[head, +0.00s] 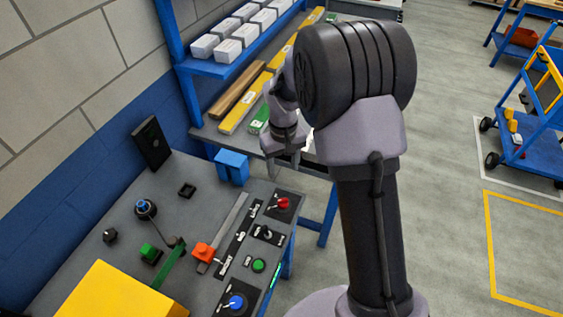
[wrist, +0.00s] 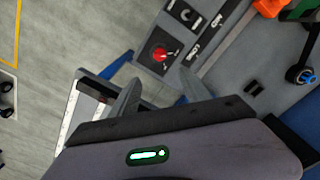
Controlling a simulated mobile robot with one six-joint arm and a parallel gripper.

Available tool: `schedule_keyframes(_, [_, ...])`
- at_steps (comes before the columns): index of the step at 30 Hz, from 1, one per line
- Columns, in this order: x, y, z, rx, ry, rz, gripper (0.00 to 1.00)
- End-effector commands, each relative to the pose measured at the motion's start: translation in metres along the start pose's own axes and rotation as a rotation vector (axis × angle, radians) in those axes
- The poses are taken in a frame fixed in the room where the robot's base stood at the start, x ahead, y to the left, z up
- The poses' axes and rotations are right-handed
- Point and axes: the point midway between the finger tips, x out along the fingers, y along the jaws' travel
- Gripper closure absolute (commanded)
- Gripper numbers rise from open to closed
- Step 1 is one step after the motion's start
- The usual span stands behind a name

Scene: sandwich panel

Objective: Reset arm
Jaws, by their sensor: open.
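My gripper (head: 284,168) hangs from my raised arm in the head view, above the far right edge of the grey panel table (head: 215,195). In the wrist view, the two fingers of my gripper (wrist: 155,90) stand apart with nothing between them. The red knob (head: 283,203) is the panel control nearest to the gripper; it also shows just beyond the fingers in the wrist view (wrist: 159,54). No contact with the panel is visible. Part of the wrist is hidden behind my own arm in the head view.
The panel carries an orange slider handle (head: 204,252), a green button (head: 259,265), a blue knob (head: 236,302) and a yellow box (head: 105,292). A blue shelf rack (head: 178,62) with white boxes stands behind. A blue cart (head: 530,140) stands at right; the floor between is clear.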

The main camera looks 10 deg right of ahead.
Motion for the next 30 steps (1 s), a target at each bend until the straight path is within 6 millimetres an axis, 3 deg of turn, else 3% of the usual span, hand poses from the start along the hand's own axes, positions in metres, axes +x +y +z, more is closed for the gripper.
schedule_keyframes(5, [-0.002,0.0,0.001,0.004,0.005,0.0,0.45])
schedule_keyframes(8, [-0.026,-0.005,0.011,0.049,0.052,-0.006,0.45])
schedule_keyframes(11, [-0.069,-0.017,0.046,0.151,0.147,-0.028,0.45])
schedule_keyframes(15, [-0.109,-0.041,0.125,0.318,0.299,-0.089,0.45])
schedule_keyframes(18, [-0.112,-0.059,0.181,0.42,0.392,-0.145,0.45])
schedule_keyframes(21, [-0.104,-0.072,0.22,0.491,0.458,-0.192,0.45])
schedule_keyframes(24, [-0.097,-0.079,0.239,0.528,0.491,-0.219,0.45])
schedule_keyframes(30, [-0.096,-0.081,0.245,0.541,0.5,-0.229,0.45])
